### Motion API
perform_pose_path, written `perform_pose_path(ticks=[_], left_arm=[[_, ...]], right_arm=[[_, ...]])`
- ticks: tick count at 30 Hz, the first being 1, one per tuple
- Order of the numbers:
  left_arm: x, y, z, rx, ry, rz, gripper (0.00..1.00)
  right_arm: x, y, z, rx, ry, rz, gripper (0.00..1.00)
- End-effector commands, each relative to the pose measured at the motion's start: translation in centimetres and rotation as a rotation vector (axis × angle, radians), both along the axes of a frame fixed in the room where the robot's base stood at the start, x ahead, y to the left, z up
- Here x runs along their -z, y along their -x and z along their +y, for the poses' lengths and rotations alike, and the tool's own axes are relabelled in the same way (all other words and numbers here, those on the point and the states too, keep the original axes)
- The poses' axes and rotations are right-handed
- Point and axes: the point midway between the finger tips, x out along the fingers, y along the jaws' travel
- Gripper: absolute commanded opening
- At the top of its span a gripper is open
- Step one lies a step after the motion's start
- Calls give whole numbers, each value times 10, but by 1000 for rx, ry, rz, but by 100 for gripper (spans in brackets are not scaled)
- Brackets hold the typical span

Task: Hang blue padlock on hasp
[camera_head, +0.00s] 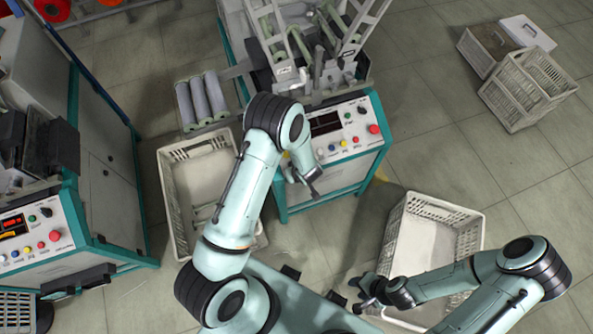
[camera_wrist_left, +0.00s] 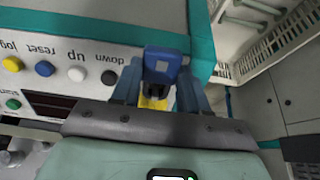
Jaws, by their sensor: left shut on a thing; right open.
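The blue padlock (camera_wrist_left: 163,64) shows in the left wrist view between the fingertips of my left gripper (camera_wrist_left: 161,88). My left gripper is shut on it, in front of the control panel's edge. A yellow piece (camera_wrist_left: 152,103) shows just below the padlock, between the fingers; I cannot tell what it is. In the head view my left gripper (camera_head: 308,182) is at the front of the middle machine (camera_head: 330,172), and the padlock cannot be made out there. The hasp cannot be made out in either view. My right gripper (camera_head: 364,292) is open and empty, low near the right crate.
The machine's control panel (camera_head: 347,142) has several buttons close to my left gripper. A white crate (camera_head: 172,190) stands left of my left arm, another (camera_head: 447,208) at the right. Stacked crates (camera_head: 525,90) stand far right.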

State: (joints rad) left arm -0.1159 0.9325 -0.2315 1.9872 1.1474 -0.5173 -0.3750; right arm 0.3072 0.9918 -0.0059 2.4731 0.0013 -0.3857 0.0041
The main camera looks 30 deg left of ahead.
Motion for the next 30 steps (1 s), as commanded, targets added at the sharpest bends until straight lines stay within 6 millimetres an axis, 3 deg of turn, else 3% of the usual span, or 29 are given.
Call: perform_pose_path(ticks=[7,8,10,11,22,30], left_arm=[[2,3,-2,2,5,7,2],[2,3,-2,2,5,7,47],[2,3,-2,2,5,7,70],[2,2,-2,2,5,7,74],[-5,2,-3,2,3,3,74],[-55,13,-20,5,3,-3,74]], right_arm=[[0,0,0,0,0,0,43],[0,0,0,0,0,0,43],[0,0,0,0,0,0,43],[0,0,0,0,0,0,43],[-2,-1,0,-1,0,-1,43],[-16,-14,0,0,0,-16,43]])
